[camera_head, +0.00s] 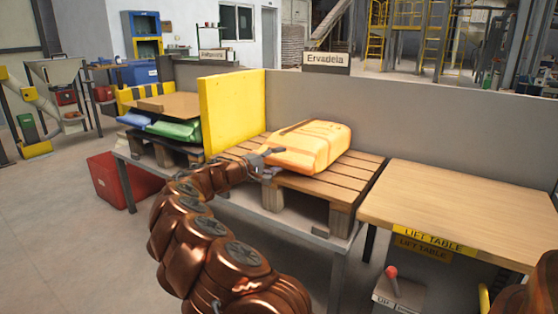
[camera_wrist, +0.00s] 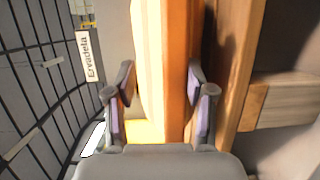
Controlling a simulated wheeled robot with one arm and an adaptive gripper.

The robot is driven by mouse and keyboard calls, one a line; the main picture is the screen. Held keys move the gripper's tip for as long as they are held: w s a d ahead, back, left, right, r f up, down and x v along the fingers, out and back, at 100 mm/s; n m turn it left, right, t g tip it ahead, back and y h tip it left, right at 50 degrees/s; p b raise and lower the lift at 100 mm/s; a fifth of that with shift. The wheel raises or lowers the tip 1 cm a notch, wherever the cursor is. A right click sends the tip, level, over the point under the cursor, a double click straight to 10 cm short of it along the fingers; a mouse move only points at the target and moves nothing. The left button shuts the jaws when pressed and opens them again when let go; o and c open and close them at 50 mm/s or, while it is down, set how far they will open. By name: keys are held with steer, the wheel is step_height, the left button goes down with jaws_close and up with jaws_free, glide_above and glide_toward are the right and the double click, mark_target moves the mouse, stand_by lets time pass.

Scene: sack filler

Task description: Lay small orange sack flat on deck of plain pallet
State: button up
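The small orange sack (camera_head: 312,143) lies about flat over the slatted deck of the plain wooden pallet (camera_head: 346,175), under the "Ervadela" sign. I cannot tell whether its whole underside touches the deck. My gripper (camera_head: 266,160) is at the sack's near left edge. In the wrist view the sack (camera_wrist: 163,60) fills the gap between my two fingers (camera_wrist: 163,95), one on each side of it, so the gripper looks shut on it. The pallet's wood (camera_wrist: 240,60) shows just beside the sack there, with a dark gap between them.
A yellow panel (camera_head: 232,110) stands left of the pallet, with green and blue sacks (camera_head: 174,130) on a dark pallet beyond it. A grey wall (camera_head: 420,125) runs behind. The lift table (camera_head: 470,205) at right is bare. A red box (camera_head: 120,180) stands on the floor.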

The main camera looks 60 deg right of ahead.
steer(key=v, duration=1.1)
steer(key=shift+a, duration=0.25)
steer(key=shift+w, duration=0.1)
